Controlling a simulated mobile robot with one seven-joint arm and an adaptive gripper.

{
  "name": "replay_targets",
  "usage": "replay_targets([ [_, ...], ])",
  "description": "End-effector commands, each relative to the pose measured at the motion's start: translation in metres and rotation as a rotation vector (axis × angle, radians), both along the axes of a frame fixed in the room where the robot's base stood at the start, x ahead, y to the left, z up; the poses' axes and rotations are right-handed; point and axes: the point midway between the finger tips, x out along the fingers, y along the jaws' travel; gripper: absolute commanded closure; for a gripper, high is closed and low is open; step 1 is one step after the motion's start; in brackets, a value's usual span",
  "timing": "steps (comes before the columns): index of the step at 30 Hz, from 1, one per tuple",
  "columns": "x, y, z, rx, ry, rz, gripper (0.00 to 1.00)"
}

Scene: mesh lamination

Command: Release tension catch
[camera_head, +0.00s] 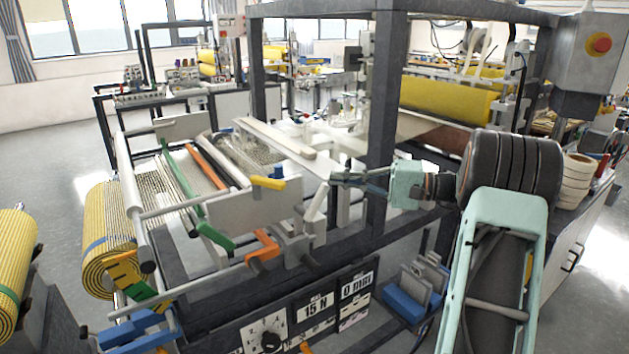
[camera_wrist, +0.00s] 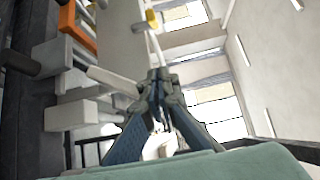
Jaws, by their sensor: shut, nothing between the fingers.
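The machine has several coloured levers; I cannot tell which one is the tension catch. A yellow handle (camera_head: 268,183) with a blue end sits on the pale side plate (camera_head: 240,208). An orange handle (camera_head: 262,246) is lower, and a long green lever (camera_head: 212,237) is to its left. A pale angled lever (camera_head: 314,205) stands right of the plate. My gripper (camera_head: 335,177) is shut and empty, right of the yellow handle and just above the pale lever. In the wrist view, my closed fingertips (camera_wrist: 158,75) point toward the yellow piece (camera_wrist: 153,20); the orange handle (camera_wrist: 78,32) is upper left.
A dark frame post (camera_head: 381,100) stands right behind my gripper. A yellow mesh roll (camera_head: 108,240) is at the left of the machine. A panel with a dial (camera_head: 268,338) and a "15 N" label (camera_head: 314,307) is below. Blue-based grey blocks (camera_head: 413,288) sit lower right.

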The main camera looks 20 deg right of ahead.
Motion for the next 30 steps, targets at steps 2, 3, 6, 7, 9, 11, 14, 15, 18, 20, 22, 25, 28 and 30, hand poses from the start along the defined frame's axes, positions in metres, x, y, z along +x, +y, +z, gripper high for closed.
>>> replay_targets([
  [2, 0.005, 0.011, 0.001, 0.001, 0.000, 0.004, 1.00],
  [3, 0.008, 0.018, 0.001, 0.001, 0.000, 0.005, 1.00],
  [6, 0.018, 0.037, 0.001, 0.000, 0.001, 0.006, 1.00],
  [7, 0.021, 0.043, 0.001, 0.001, 0.000, 0.006, 1.00],
  [9, 0.028, 0.056, 0.001, 0.000, 0.000, 0.006, 1.00],
  [11, 0.034, 0.068, 0.001, 0.000, 0.001, 0.005, 1.00],
  [14, 0.044, 0.087, 0.001, 0.000, 0.001, 0.005, 1.00],
  [15, 0.038, 0.088, 0.002, 0.000, 0.001, 0.002, 1.00],
  [18, 0.029, 0.096, 0.002, 0.000, 0.001, 0.001, 1.00],
  [20, 0.024, 0.100, 0.002, 0.000, -0.001, 0.001, 1.00],
  [22, 0.020, 0.103, 0.001, 0.000, 0.000, 0.001, 1.00],
  [25, 0.016, 0.107, 0.001, 0.000, -0.001, 0.001, 1.00],
  [28, 0.014, 0.109, 0.001, -0.002, -0.001, 0.000, 1.00],
  [30, 0.013, 0.109, 0.001, -0.001, -0.002, 0.000, 1.00],
])
